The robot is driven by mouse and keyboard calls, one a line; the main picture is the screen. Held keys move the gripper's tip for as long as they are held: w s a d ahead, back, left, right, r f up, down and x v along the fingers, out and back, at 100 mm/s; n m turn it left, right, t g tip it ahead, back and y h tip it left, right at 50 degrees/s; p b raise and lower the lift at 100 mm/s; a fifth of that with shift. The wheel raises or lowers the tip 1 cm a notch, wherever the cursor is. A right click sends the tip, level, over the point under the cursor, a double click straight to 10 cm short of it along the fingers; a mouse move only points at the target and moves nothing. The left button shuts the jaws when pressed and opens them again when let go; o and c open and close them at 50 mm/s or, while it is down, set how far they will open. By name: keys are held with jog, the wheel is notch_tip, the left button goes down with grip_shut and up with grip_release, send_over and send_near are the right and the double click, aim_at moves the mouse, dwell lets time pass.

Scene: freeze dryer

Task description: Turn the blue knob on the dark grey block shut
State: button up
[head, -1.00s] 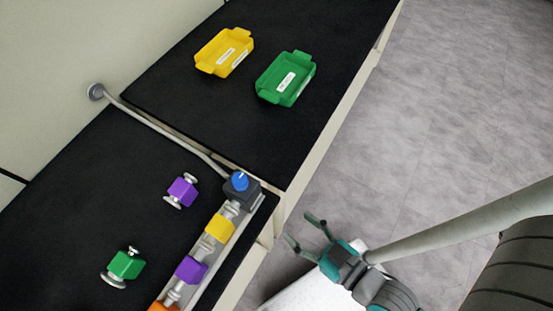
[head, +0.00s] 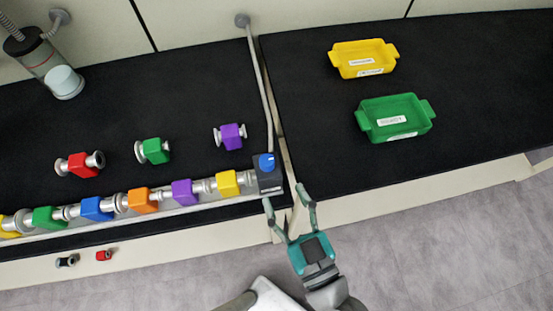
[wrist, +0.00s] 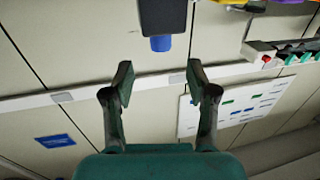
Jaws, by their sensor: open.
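The blue knob (head: 266,162) sits on top of the dark grey block (head: 269,183), at the right end of the row of coloured valves in the head view. A small white pointer mark shows on the knob, but its exact setting is hard to read. In the wrist view the blue knob (wrist: 160,43) and dark block (wrist: 162,16) appear at the top centre, beyond my fingertips. My gripper (head: 289,196) is open and empty, just in front of the block at the bench's front edge. It does not touch the knob. In the wrist view my gripper (wrist: 156,75) has its fingers wide apart.
A grey pipe (head: 262,85) runs from the wall to the block. A yellow valve (head: 228,183) stands close left of the block. Loose purple (head: 232,136), green (head: 156,150) and red (head: 82,165) pieces lie behind the row. Yellow (head: 362,57) and green (head: 397,118) trays are on the right bench.

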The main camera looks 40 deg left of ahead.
aim_at(270, 168)
jog(key=x, duration=0.9)
jog(key=shift+a, duration=0.1)
jog(key=shift+c, duration=0.3)
grip_shut()
